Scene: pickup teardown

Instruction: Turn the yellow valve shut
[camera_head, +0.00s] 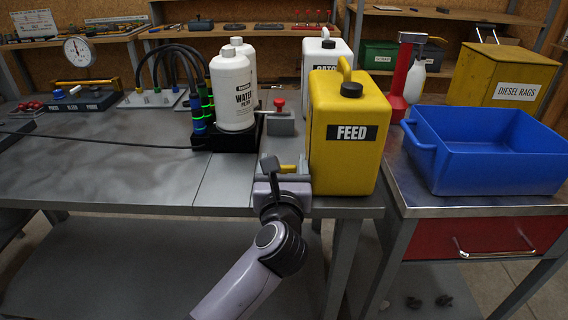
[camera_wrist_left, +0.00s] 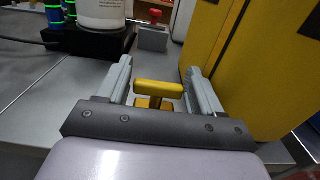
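The yellow valve (camera_head: 289,168) has a short bar handle and sits low on the bench, just left of the FEED can. It also shows in the left wrist view (camera_wrist_left: 158,89), where its handle lies crosswise above a yellow base. My left gripper (camera_head: 283,174) is open, with one finger on each side of the handle. In the left wrist view the gripper (camera_wrist_left: 158,70) shows a gap between each finger and the handle ends. My right gripper is not in view.
The yellow FEED can (camera_head: 345,165) stands close on the right of the gripper. A black base (camera_head: 212,141) with a white filter bottle (camera_head: 234,92) stands behind left. A grey block with a red knob (camera_head: 280,106) is behind. The bench (camera_head: 100,172) at left is mostly clear.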

